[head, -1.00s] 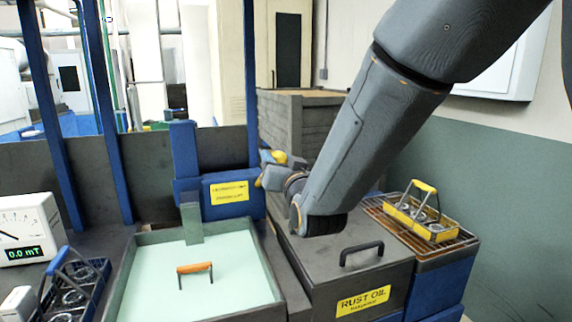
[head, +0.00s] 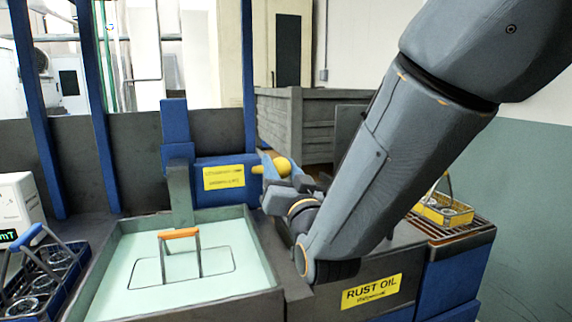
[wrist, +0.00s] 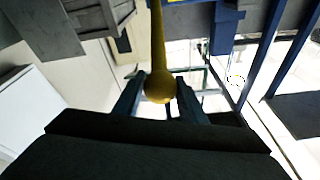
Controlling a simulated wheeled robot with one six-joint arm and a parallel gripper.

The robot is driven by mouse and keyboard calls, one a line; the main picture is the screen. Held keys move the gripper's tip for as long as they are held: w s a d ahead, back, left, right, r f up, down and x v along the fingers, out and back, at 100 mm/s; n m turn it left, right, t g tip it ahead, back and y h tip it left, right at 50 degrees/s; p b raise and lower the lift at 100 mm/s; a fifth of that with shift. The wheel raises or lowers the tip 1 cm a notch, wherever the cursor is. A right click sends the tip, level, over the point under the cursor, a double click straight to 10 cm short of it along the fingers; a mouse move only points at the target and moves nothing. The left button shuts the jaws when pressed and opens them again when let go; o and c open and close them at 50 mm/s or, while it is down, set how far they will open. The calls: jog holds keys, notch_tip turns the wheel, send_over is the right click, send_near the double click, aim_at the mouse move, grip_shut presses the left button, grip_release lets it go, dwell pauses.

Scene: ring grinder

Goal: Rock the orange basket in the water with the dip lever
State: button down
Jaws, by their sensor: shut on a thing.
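The dip lever (head: 281,166) is a yellow rod with a round knob on the right side of a blue housing with a yellow label. My gripper (head: 272,178) is at the knob, and in the wrist view the knob (wrist: 159,86) sits between my two fingers (wrist: 158,95). The orange basket shows as an orange handle (head: 180,233) on two upright legs in the pale green water of the tank (head: 262,235). A faint rectangular outline of the basket shows at the water surface; its body is hidden below.
A rust oil box (head: 420,266) stands right of the tank, partly behind my arm. A yellow basket (head: 443,212) rests on a grate at the right. A blue basket (head: 45,270) with rings and a white meter (head: 18,205) are at the left.

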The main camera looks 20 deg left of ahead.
jog(key=shift+s+f, duration=0.1)
jog(key=shift+f, duration=0.35)
jog(key=c, duration=1.2)
grip_release()
jog(key=shift+r, duration=0.1)
jog(key=shift+o, duration=0.2)
jog(key=shift+b+v, duration=0.7)
jog(key=shift+v, duration=3.25)
